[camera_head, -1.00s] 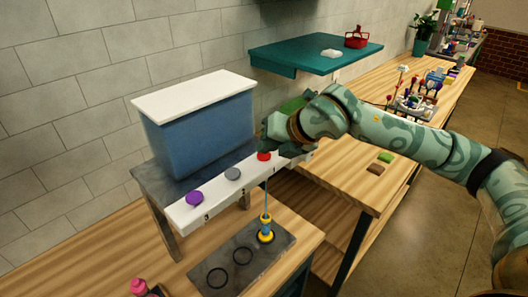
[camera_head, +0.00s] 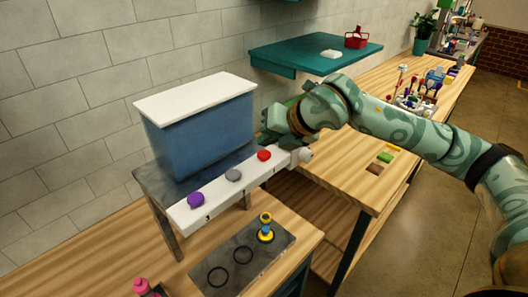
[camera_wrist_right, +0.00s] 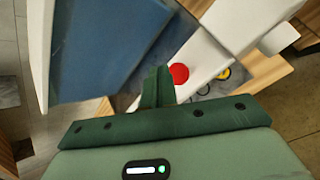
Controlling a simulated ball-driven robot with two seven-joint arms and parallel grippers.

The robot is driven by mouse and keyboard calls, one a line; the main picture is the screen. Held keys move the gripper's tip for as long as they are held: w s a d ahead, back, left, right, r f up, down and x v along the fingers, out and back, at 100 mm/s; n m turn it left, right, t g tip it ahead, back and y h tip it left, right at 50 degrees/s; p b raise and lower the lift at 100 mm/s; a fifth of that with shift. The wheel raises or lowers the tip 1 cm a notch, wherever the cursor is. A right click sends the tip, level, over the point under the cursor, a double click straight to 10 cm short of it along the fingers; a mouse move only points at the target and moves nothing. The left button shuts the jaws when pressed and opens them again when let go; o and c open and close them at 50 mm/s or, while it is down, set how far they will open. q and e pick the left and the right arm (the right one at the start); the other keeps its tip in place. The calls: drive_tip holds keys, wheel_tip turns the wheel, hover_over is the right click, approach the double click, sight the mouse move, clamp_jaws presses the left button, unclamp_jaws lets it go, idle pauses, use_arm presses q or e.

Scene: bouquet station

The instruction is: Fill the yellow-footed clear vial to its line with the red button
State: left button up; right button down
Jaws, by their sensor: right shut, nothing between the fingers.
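The red button (camera_head: 264,155) is on the white bar at the front of the blue tank, and also shows in the right wrist view (camera_wrist_right: 179,74). The vial (camera_head: 265,229) stands upright on the dark mat below it, with a yellow foot, a yellow top and blue liquid inside. The fill line is too small to make out. My right gripper (camera_head: 268,137) is shut and empty, just behind the red button and apart from it. Its closed fingers (camera_wrist_right: 164,73) are beside the button in the wrist view. My left gripper is out of view.
A purple button (camera_head: 196,199) and a grey button (camera_head: 233,175) share the white bar (camera_head: 215,197). The dark mat (camera_head: 262,263) has two empty rings. The white-lidded blue tank (camera_head: 205,130) stands behind. A pink bottle (camera_head: 140,286) is at the lower left.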

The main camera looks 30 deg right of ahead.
sight(268, 156)
drive_tip(key=shift+r+p, duration=1.15)
drive_tip(key=shift+r, duration=1.15)
idle(1.4)
